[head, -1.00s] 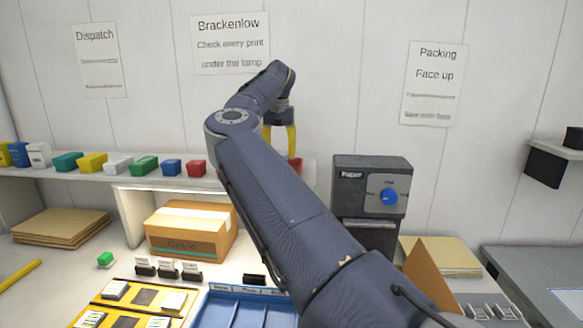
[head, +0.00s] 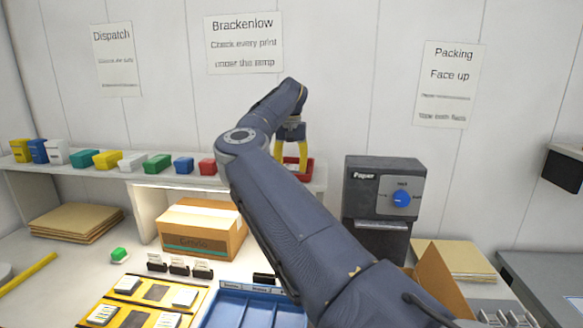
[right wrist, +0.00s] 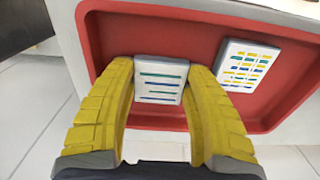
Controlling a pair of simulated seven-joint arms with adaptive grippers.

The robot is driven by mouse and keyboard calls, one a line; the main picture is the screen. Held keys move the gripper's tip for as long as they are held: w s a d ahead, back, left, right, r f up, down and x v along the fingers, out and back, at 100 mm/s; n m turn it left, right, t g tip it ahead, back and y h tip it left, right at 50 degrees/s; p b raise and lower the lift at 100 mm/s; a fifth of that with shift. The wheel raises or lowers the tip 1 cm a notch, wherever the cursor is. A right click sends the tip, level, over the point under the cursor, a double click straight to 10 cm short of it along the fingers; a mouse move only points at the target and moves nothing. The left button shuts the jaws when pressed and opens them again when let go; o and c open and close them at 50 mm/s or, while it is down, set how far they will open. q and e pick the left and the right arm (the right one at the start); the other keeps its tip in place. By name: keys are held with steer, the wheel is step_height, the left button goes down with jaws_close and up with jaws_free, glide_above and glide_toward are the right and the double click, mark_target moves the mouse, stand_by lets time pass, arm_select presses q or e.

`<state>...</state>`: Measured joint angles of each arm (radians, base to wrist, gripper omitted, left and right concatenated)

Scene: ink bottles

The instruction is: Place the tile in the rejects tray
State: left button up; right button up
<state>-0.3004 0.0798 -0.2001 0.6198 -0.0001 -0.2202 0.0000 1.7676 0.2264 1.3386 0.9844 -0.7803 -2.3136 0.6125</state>
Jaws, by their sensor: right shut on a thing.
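My right gripper (head: 291,168) reaches over a red tray (head: 309,164) on the back shelf, its yellow fingers pointing down. In the right wrist view the gripper (right wrist: 160,75) is shut on a small pale tile (right wrist: 161,82) with green and blue lines. The held tile is over the inside of the red tray (right wrist: 110,40); I cannot tell whether it touches the floor. A second tile (right wrist: 246,66), with yellow, blue and green marks, lies in the tray to the right. My left gripper is not in view.
Several coloured boxes line the shelf left of the red tray, the nearest a red box (head: 207,166). A grey machine with a blue knob (head: 401,198) stands to the right. Below are a cardboard box (head: 203,229), a blue compartment tray (head: 247,310) and yellow tile boards (head: 133,305).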

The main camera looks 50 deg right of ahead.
mark_target(291, 167)
steer(key=o, duration=0.9)
steer(key=shift+f, duration=0.1)
step_height(291, 167, up, 12)
steer(key=shift+r, duration=0.2)
